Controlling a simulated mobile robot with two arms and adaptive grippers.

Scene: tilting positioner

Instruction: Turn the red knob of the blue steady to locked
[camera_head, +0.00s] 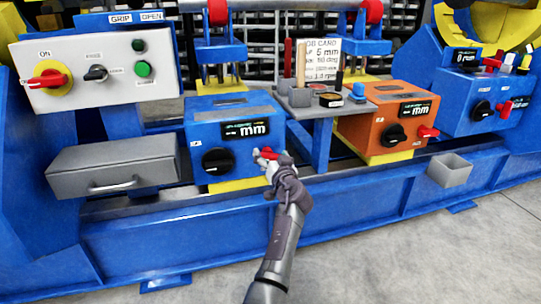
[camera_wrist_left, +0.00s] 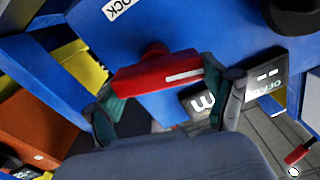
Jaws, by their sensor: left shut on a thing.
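The blue steady (camera_head: 222,140) is a blue box on a yellow foot, left of centre in the head view. Its red knob (camera_head: 265,153) is a bar handle on the lower right of its front, partly covered by my left gripper (camera_head: 272,163). In the left wrist view the red knob (camera_wrist_left: 152,76) lies between the two fingers of my left gripper (camera_wrist_left: 163,92), one at each end. A white line runs along the knob's right half. My right gripper is in neither view.
A black knob (camera_head: 218,161) is on the same front, left of the red one. An orange steady (camera_head: 386,124) with its own red knob stands to the right, past a grey tool shelf (camera_head: 318,108). A grey drawer (camera_head: 113,165) is at left.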

